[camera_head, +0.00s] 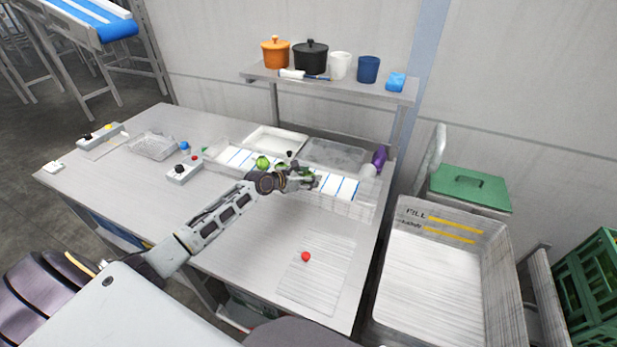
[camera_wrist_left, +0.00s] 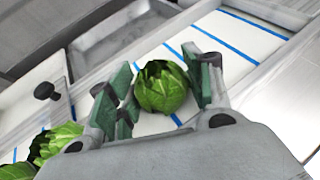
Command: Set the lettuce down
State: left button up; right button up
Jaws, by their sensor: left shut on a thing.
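My left gripper (camera_head: 304,181) is over the long white strip with blue lines (camera_head: 341,187) at the back of the table. In the left wrist view, the left gripper's (camera_wrist_left: 161,88) green-padded fingers are shut on a round green lettuce (camera_wrist_left: 163,93). The lettuce is over the strip; I cannot tell whether it touches it. In the head view it is mostly hidden by the gripper. Another lettuce (camera_head: 263,162) sits farther left on the strip, and green heads (camera_wrist_left: 58,143) show at the lower left of the wrist view. My right gripper is not in view.
A clear tray (camera_head: 335,155) and a pale tray (camera_head: 277,139) lie behind the strip. A purple bottle (camera_head: 379,157) stands at its right end. A red ball (camera_head: 305,256) is on the front of the table. A large bin (camera_head: 430,285) stands to the right.

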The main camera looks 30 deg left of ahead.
pick_arm(q)
jog(key=o, duration=0.7)
jog(key=shift+f, duration=0.1)
jog(key=shift+o, duration=0.3)
jog(key=shift+f, duration=0.1)
jog(key=shift+s, duration=0.1)
jog(key=shift+r, duration=0.2)
jog(key=v, duration=0.7)
jog(key=shift+r, duration=0.25)
jog(key=shift+s+a, duration=0.1)
jog(key=shift+s, duration=0.05)
